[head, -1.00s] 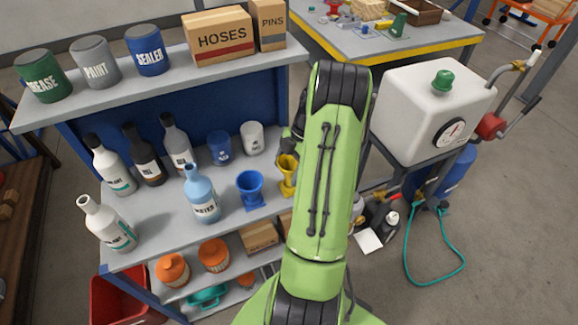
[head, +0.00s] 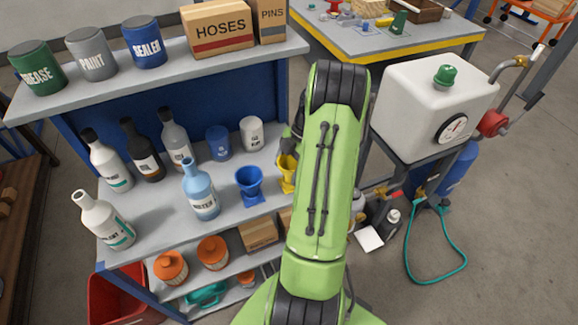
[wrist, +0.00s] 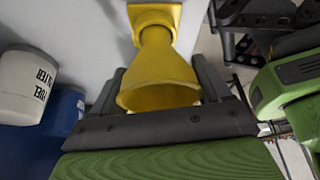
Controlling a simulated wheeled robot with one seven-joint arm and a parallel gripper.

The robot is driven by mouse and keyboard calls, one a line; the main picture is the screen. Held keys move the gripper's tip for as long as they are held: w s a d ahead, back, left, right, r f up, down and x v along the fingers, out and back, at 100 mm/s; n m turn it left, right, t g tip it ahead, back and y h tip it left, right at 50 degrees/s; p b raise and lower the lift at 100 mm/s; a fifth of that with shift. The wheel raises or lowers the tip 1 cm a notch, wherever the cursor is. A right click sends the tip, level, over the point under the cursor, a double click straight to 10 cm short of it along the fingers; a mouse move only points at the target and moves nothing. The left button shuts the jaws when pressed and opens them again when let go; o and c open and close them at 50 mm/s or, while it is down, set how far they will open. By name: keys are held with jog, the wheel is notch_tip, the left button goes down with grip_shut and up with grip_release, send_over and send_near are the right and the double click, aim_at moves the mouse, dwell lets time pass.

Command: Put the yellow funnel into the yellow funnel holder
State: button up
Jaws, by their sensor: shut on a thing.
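The yellow funnel (wrist: 160,68) is between the fingers of my gripper (wrist: 160,82), which is shut on it. Its wide mouth faces the wrist camera and its narrow end points away. Beyond the narrow end is a yellow square piece, the yellow funnel holder (wrist: 167,12), on the grey shelf. The narrow end meets or overlaps the holder in the wrist view; I cannot tell how deep it sits. In the head view the yellow funnel (head: 287,168) shows at the middle shelf's right end, partly hidden by my green arm.
A blue funnel-shaped piece (head: 249,181) stands just left of the yellow one. A blue cup (head: 218,142) and a white cup (head: 251,133) stand behind. Several bottles, among them a light-blue one (head: 200,190), fill the shelf's left. The upper shelf (head: 175,80) overhangs the back.

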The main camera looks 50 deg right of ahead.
jog(key=shift+f, duration=0.15)
jog(key=o, duration=1.1)
jog(key=p+v, duration=0.5)
jog(key=v, duration=1)
jog(key=shift+s+r, duration=0.1)
jog(key=shift+r, duration=0.3)
